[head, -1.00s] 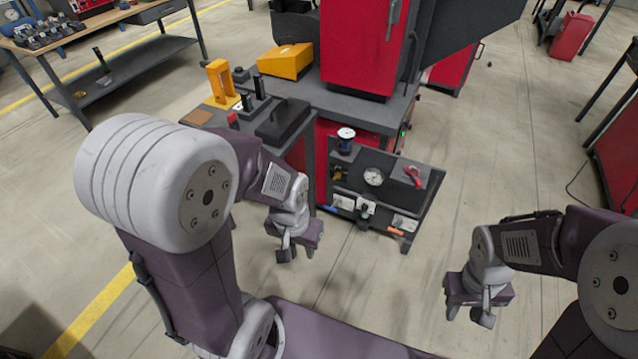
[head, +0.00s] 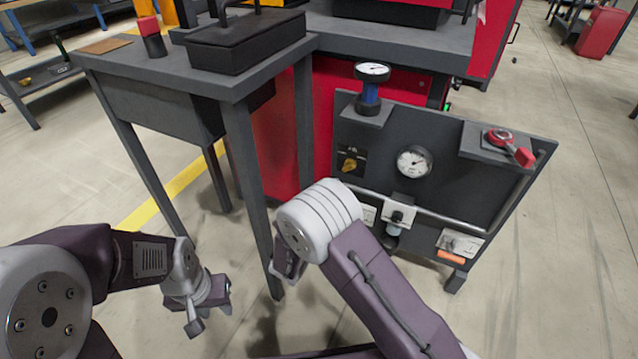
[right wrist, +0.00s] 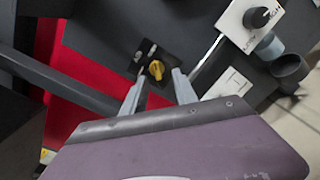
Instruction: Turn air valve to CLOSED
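A red-handled valve (head: 507,144) sits on the small shelf at the upper right of the dark panel (head: 455,165) in the head view. A yellow knob (head: 349,165) on a black plate sits at the panel's left side. It also shows in the right wrist view (right wrist: 156,69), between the fingertips as seen there. Lettering on either is too small to read. My right gripper (right wrist: 157,88) is open and empty, facing the panel; in the head view my right arm mostly hides it. My left gripper (head: 208,315) is at the lower left, its fingers apart and empty, away from the panel.
A round gauge (head: 414,162) and a blue-bodied regulator (head: 370,88) are on the panel. A white plate with a black knob (head: 397,216) is below. A grey table (head: 225,85) with a black box (head: 246,40) stands left of the panel.

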